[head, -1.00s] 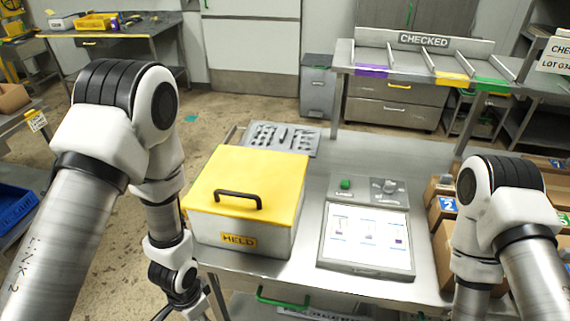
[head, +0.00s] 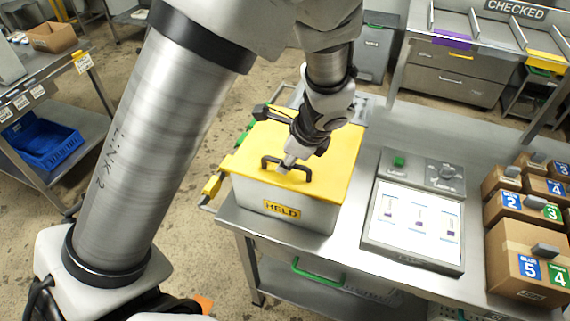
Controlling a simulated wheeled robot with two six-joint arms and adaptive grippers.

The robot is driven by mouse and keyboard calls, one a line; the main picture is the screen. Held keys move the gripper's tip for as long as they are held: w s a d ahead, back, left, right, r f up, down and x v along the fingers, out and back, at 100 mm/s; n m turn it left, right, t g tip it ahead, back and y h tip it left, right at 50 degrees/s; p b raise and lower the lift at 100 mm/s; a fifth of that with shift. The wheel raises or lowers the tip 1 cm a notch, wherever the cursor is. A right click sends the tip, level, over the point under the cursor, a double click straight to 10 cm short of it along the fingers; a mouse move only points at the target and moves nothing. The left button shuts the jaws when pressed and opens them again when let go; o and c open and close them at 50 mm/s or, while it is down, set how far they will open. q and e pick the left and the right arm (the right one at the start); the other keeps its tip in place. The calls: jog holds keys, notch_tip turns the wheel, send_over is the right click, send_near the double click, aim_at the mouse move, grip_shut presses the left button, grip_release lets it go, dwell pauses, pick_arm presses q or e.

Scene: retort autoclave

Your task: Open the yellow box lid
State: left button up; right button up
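The steel box (head: 245,197) with a yellow lid (head: 336,160) and a "HELD" label sits on the steel table. The lid lies flat on the box, closed. A black arched handle (head: 268,166) stands on the lid. My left arm reaches over the box from above, and my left gripper (head: 287,164) is right at the handle. It overlaps the handle in the picture; I cannot tell whether its fingers are closed on it. The wrist hides part of the lid. My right gripper is out of view.
A control panel (head: 371,239) with a lit screen stands right of the box. Several numbered cardboard boxes (head: 520,245) stand at the right edge. A shelf marked "CHECKED" (head: 514,10) is at the back right. A blue bin (head: 45,142) is on the left cart.

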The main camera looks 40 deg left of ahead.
pick_arm(q)
jog(key=shift+a+f, duration=0.2)
jog(key=shift+f, duration=0.15)
jog(key=shift+r, duration=0.1)
jog(key=shift+d+r, duration=0.1)
jog(key=shift+d, duration=0.05)
jog(key=shift+s+d, duration=0.1)
jog(key=c, duration=0.3)
grip_shut()
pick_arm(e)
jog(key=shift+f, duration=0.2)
